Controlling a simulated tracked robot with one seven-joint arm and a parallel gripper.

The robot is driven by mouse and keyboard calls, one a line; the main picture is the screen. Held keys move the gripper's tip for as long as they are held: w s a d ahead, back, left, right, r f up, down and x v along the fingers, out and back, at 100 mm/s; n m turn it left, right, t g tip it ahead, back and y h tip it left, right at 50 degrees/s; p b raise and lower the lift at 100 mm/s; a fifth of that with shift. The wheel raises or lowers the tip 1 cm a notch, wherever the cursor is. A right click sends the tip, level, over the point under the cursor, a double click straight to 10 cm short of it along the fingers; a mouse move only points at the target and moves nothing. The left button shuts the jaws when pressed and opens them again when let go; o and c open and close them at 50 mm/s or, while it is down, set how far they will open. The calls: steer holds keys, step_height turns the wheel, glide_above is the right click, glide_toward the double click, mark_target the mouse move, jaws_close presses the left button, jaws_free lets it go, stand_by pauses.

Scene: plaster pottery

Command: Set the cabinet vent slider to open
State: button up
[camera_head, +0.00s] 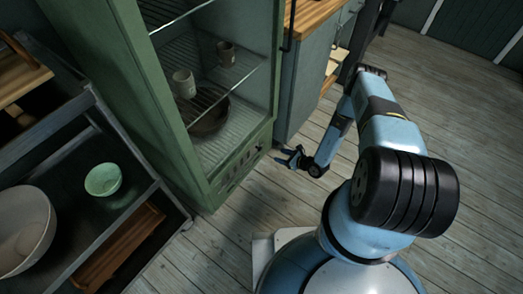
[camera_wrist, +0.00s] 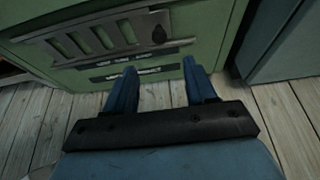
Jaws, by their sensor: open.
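The green cabinet (camera_head: 130,80) stands left of centre in the head view, with a vent panel (camera_head: 238,160) low on its front. In the wrist view the vent (camera_wrist: 95,40) is a pale plate with several dark slots. My gripper (camera_head: 284,158) is low in front of the panel. In the wrist view its blue fingers (camera_wrist: 160,68) are apart and empty, below the knob; contact with the panel cannot be told.
Inside the cabinet, cups (camera_head: 184,83) and a dark round dish (camera_head: 206,112) stand on wire shelves. A shelf unit at left holds a green bowl (camera_head: 103,179) and a white bowl (camera_head: 22,243). A grey-blue cupboard (camera_head: 302,85) stands to the right. The plank floor (camera_head: 190,255) is clear.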

mark_target(261, 149)
steer(key=x, duration=1.3)
steer(key=shift+w+a+f, duration=0.1)
steer(key=shift+w+a, duration=0.1)
steer(key=shift+a, duration=0.05)
jaws_close()
